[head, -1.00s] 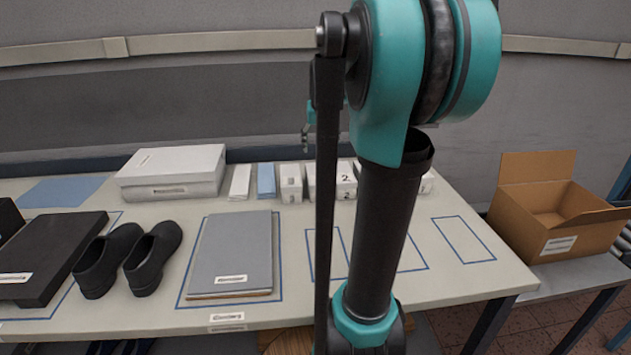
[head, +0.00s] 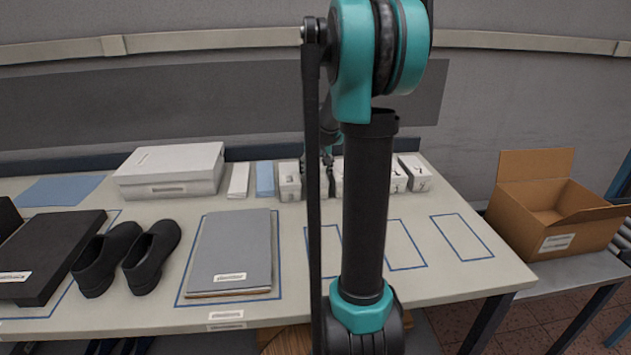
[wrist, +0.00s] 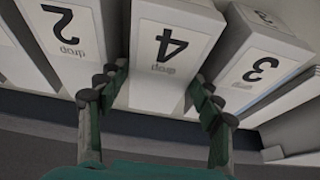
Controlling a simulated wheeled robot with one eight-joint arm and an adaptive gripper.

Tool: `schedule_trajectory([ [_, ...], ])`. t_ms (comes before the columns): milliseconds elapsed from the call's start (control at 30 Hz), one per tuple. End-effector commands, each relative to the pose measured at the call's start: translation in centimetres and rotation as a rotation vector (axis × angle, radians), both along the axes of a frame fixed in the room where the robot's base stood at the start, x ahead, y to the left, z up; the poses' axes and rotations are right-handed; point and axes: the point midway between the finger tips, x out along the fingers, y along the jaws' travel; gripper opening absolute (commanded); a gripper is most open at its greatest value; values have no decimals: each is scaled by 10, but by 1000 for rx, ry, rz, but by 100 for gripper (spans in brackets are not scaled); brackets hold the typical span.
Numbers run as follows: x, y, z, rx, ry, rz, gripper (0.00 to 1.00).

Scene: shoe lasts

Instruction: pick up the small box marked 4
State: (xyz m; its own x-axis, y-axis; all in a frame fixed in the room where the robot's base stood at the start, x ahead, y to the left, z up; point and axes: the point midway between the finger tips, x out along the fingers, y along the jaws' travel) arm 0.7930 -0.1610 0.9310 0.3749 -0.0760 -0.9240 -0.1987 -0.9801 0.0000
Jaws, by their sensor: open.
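The small white box marked 4 (wrist: 168,45) is in the middle of the wrist view, its label upside down. My gripper (wrist: 158,88) is open, with one finger on each side of this box. The left finger lies between it and the box marked 2 (wrist: 66,28); the right finger lies between it and the box marked 3 (wrist: 262,65). I cannot tell whether the fingers touch the box. In the head view my gripper (head: 325,168) is at the back row of boxes, and my arm mostly hides the box marked 4 there.
The box marked 3 (head: 289,181) stands left of my gripper in the head view. More small white boxes (head: 414,174) stand to the right. A large white box (head: 172,171), black shoes (head: 152,255) and a grey board (head: 232,250) are further left. An open carton (head: 555,215) is at right.

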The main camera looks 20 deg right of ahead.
Motion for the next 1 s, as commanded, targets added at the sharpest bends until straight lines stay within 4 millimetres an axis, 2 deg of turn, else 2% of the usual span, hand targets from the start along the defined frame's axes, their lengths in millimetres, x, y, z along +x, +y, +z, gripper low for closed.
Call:
schedule_trajectory([
  [300, 2, 0, -5, 0, 0, 0, 66],
  [633, 2, 0, -5, 0, 0, 0, 25],
  [1000, 2, 0, 0, 0, 0, 0, 25],
])
